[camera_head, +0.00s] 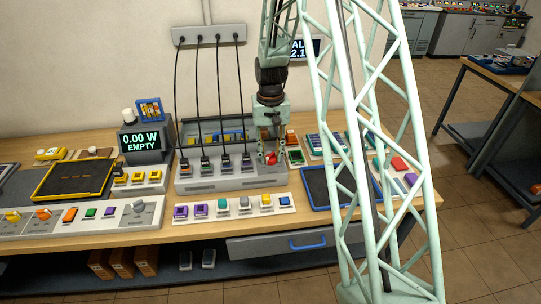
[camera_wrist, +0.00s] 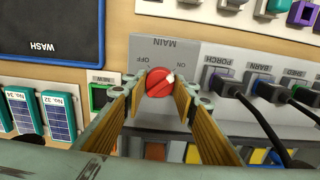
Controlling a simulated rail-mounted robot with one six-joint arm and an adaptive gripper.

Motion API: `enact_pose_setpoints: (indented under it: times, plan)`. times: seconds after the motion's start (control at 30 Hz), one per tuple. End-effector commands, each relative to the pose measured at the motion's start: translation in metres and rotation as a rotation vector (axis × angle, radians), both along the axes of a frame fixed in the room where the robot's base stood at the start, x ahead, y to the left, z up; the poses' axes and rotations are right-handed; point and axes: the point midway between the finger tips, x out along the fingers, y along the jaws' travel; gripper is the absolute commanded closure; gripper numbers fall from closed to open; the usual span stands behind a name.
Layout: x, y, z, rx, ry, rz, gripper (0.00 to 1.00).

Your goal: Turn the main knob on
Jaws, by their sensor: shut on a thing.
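The main knob (camera_wrist: 158,82) is a round red knob on a grey panel marked MAIN, with ON and OFF labels, which look upside down in the wrist view. Its white pointer mark slants up and to the right in that view, toward the ON label. My gripper (camera_wrist: 160,91) has its two fingers on either side of the knob and is shut on it. In the head view my gripper (camera_head: 270,150) reaches down from above onto the right end of the grey socket panel (camera_head: 225,182). The red knob (camera_head: 270,158) shows partly between the fingers there.
Black plugs labelled PORCH, BARN and SHED (camera_wrist: 270,90) sit beside the knob, with cables up to a wall strip (camera_head: 209,34). A green NEW switch (camera_wrist: 101,97) is close on the other side. A display (camera_head: 140,142) reads 0.00 W EMPTY.

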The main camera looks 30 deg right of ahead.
Motion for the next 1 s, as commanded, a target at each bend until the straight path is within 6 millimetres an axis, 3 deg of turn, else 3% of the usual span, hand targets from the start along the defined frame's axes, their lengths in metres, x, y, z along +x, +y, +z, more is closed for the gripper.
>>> enact_pose_setpoints:
  times: [0.1, 0.57, 1.0]
  plan:
    - [0.001, 0.0, 0.001, 0.0, -0.001, 0.0, 0.68]
    - [0.0, 0.0, 0.004, 0.0, -0.001, 0.0, 0.68]
    - [0.001, 0.0, 0.043, -0.001, -0.003, 0.0, 0.68]
